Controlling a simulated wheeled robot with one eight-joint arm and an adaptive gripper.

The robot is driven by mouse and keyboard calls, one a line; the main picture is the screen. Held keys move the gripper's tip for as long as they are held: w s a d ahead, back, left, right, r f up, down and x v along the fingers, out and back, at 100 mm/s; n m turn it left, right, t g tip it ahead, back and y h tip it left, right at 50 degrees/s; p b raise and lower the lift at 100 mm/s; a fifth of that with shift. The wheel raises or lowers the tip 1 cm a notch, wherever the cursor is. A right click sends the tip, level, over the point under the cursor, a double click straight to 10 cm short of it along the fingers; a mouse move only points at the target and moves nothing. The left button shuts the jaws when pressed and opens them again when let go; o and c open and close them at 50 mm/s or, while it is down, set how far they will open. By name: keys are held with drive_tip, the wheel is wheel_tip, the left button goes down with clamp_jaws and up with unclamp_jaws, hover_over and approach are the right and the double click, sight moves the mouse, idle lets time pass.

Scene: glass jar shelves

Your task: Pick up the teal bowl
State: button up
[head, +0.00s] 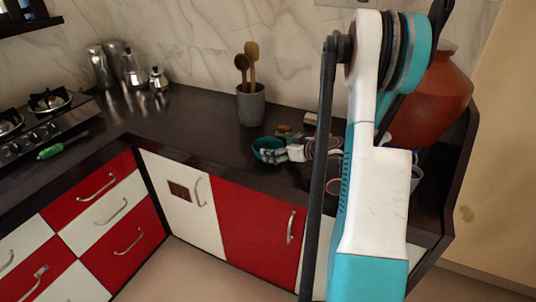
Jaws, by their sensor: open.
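The teal bowl (264,144) sits on the dark countertop, near its front edge and in front of the grey cup. My gripper (276,153) is at the bowl's right side, with its fingers overlapping the bowl in this view. The gripper is open. The fingers and wrist hide part of the bowl's right side. I cannot tell whether the fingers touch the bowl or straddle its rim.
A grey cup (251,104) with wooden spoons stands behind the bowl. Small brownish items (284,128) lie just behind my gripper. A large terracotta pot (437,98) stands at right, partly behind my arm. A stove (48,118) is at left. The counter (190,118) left of the bowl is clear.

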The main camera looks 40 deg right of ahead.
sight(259, 146)
drive_tip(key=b+x, duration=0.1)
drive_tip(key=x, duration=0.3)
drive_tip(key=shift+w+a+f+b, duration=0.15)
drive_tip(key=shift+f+b, duration=0.1)
drive_tip(key=shift+b, duration=0.15)
drive_tip(key=shift+r, duration=0.1)
drive_tip(key=c, duration=0.8)
